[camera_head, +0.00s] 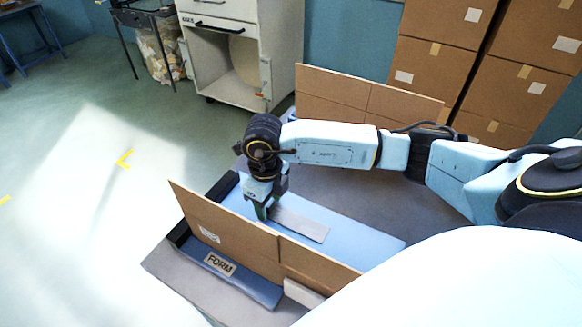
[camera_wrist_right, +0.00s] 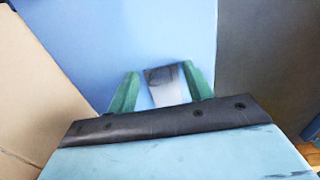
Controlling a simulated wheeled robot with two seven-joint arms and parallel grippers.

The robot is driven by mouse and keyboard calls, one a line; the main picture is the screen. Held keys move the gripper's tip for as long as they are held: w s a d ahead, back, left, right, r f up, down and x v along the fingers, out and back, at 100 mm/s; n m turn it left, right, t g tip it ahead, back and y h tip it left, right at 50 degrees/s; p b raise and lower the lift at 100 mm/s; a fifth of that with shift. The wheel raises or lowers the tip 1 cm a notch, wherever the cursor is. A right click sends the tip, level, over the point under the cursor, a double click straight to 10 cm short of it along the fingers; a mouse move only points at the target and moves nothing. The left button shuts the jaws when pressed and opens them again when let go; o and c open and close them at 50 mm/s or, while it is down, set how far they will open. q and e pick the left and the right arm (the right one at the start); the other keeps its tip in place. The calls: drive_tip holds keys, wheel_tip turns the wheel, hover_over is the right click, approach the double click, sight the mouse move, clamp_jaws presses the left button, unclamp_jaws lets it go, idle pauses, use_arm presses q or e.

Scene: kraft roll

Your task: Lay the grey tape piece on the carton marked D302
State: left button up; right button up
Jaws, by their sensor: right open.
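The grey tape piece (camera_head: 302,224) is a flat strip lying on a light blue surface (camera_head: 375,247) between two upright brown cardboard panels. My right gripper (camera_head: 262,212) points down at the strip's left end, with its fingers open. In the right wrist view the green fingers (camera_wrist_right: 160,73) stand apart, with the grey piece (camera_wrist_right: 167,90) showing between them; I cannot tell whether they touch it. No D302 marking is readable. My left gripper is not in view.
The near cardboard panel (camera_head: 240,238) stands close to my right gripper; the far panel (camera_head: 370,102) is behind my arm. A blue tray labelled FORM (camera_head: 258,290) lies in front. Stacked cartons (camera_head: 430,70) and a white cabinet (camera_head: 218,45) stand behind. Open floor is at left.

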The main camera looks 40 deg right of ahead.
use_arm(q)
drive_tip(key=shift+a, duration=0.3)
